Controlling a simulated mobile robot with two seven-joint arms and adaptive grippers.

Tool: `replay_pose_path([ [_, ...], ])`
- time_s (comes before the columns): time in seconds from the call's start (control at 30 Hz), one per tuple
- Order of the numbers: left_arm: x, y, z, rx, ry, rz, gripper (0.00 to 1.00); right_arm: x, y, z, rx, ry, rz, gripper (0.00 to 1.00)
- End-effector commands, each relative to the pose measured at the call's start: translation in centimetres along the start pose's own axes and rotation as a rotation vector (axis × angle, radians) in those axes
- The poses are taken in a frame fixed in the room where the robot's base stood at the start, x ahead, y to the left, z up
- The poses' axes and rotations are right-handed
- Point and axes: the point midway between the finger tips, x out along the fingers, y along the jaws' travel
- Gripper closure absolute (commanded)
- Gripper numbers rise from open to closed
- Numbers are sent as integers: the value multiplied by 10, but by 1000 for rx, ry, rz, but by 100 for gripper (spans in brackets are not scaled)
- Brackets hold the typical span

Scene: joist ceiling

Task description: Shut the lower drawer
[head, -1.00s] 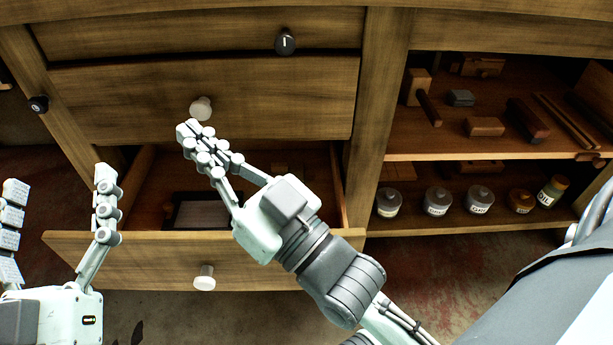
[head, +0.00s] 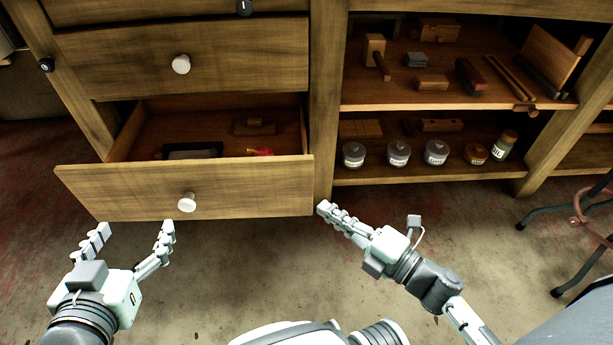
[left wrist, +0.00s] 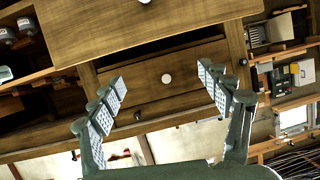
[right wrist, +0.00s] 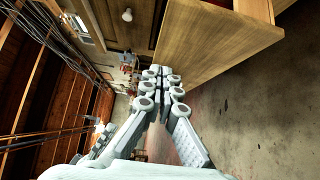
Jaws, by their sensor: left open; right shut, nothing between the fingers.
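The lower drawer (head: 240,190) is pulled well out of the wooden cabinet and has a white knob (head: 187,202) on its front. Inside it lie a dark-framed tray (head: 192,150), a wooden block and a small red item. My left gripper (head: 130,232) is open and empty, in front of and below the drawer front, apart from it in the head view. The left wrist view also shows its spread fingers (left wrist: 160,88). My right gripper (head: 324,208) is shut and empty, just right of the drawer front's right end; whether it touches is unclear. The right wrist view shows its fingers together (right wrist: 163,78).
A closed drawer (head: 230,60) with a white knob is above. Open shelves (head: 450,100) on the right hold wooden blocks, tools and several jars (head: 398,153). A metal-legged stool (head: 585,220) stands at the far right. The floor (head: 270,265) in front is clear.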

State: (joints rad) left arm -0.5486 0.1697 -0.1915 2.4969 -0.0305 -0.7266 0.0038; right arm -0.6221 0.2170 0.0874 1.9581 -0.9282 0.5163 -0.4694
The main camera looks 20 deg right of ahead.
Motion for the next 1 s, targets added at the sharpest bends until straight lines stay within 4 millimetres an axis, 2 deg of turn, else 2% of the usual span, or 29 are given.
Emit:
replay_pose_path([
  [0.17,-1,-3,5,2,-25,-6,23,28,3,0,0,1,6,100],
  [0.5,-4,-11,23,7,-115,-23,23,100,3,0,2,-1,5,100],
  [0.7,-3,-12,26,8,-121,-27,23,118,2,21,2,-1,3,100],
  [1.0,-3,-12,23,8,-110,-26,23,124,1,28,5,-1,3,100],
])
